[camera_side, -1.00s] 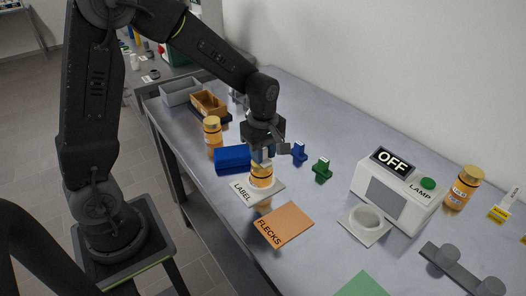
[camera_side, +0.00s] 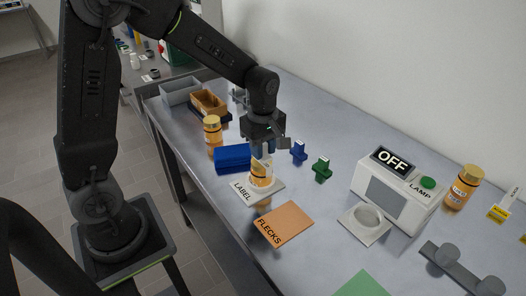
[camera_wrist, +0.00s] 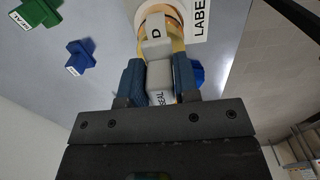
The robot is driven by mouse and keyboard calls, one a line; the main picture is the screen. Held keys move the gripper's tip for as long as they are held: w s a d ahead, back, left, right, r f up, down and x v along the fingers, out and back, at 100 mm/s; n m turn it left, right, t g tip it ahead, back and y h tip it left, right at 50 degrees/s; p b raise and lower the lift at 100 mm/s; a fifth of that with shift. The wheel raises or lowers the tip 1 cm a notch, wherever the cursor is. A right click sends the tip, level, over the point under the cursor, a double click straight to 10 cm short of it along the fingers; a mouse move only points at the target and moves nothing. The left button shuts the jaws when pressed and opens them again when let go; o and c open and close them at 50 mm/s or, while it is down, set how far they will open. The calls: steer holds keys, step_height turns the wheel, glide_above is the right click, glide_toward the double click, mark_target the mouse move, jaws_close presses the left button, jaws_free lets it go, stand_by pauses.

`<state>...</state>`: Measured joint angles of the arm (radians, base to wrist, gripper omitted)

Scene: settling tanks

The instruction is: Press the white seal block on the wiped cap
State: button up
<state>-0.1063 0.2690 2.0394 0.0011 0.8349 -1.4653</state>
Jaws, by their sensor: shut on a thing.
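My gripper (camera_side: 262,146) is above the amber jar (camera_side: 261,178), which stands upright on the white LABEL pad (camera_side: 274,191). In the wrist view my blue fingers (camera_wrist: 158,82) are shut on the white seal block (camera_wrist: 159,74), whose SEAL lettering faces the camera. The gold-coloured top (camera_wrist: 176,46) shows only partly behind the block. I cannot tell whether the block touches the cap.
A blue seal (camera_side: 299,151) and a green seal (camera_side: 321,170) stand to the right. A blue box (camera_side: 232,158) and another jar (camera_side: 213,136) stand to the left. The orange FLECKS pad (camera_side: 285,224) lies in front. The lamp box (camera_side: 395,197), reading OFF, stands right.

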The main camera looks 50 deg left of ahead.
steer(key=shift+r, duration=2.2)
